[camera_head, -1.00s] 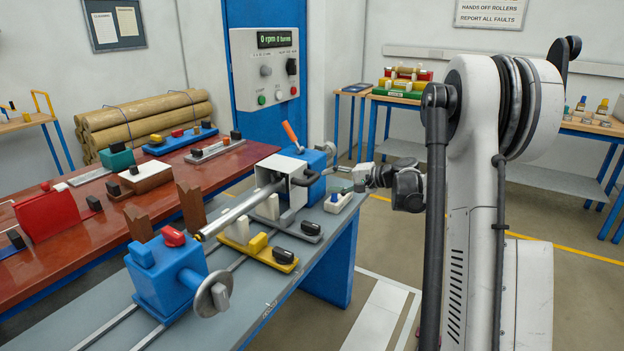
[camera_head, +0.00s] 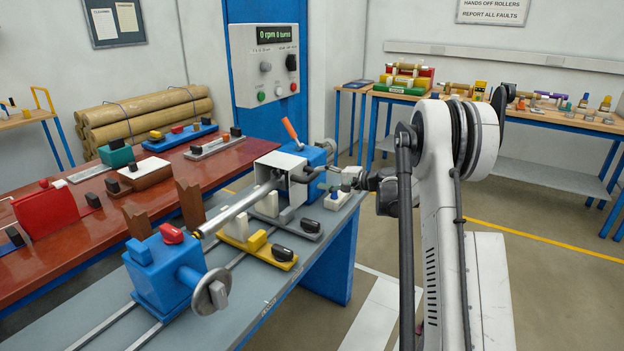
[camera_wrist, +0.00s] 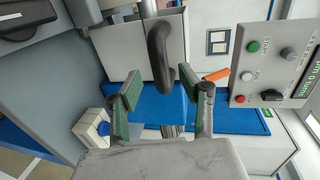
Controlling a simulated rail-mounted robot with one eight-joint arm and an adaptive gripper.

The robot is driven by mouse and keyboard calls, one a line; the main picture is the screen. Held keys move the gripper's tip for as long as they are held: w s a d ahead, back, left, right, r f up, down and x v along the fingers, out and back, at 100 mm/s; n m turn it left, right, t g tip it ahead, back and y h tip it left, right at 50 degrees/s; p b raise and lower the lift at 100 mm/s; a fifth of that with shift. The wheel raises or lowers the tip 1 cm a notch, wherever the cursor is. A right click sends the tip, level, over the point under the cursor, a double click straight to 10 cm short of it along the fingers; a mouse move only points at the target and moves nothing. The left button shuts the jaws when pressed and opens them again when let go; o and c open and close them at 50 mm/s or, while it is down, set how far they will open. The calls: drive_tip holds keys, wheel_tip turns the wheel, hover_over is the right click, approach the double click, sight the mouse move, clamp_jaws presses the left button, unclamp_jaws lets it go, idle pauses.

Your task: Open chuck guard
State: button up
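The chuck guard (camera_head: 277,165) is a light grey box-like cover around the bar at the front of the blue headstock (camera_head: 318,170). In the wrist view the guard's plate (camera_wrist: 112,52) carries a dark curved handle (camera_wrist: 160,50). My gripper (camera_wrist: 161,84) is open, with one green-padded finger on each side of the handle's near end. Gaps show between the pads and the handle, so it is not clamped. In the head view my gripper (camera_head: 322,175) is at the guard's right side, its fingers small and partly hidden.
An orange-handled lever (camera_head: 291,133) stands above the headstock; it also shows beside the right finger in the wrist view (camera_wrist: 217,74). A control panel (camera_head: 265,65) is behind. A blue tailstock (camera_head: 165,275) and yellow-based blocks (camera_head: 258,245) occupy the grey bench (camera_head: 285,275).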

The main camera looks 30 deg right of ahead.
sight(315, 177)
drive_tip(key=shift+x, duration=2.3)
clamp_jaws()
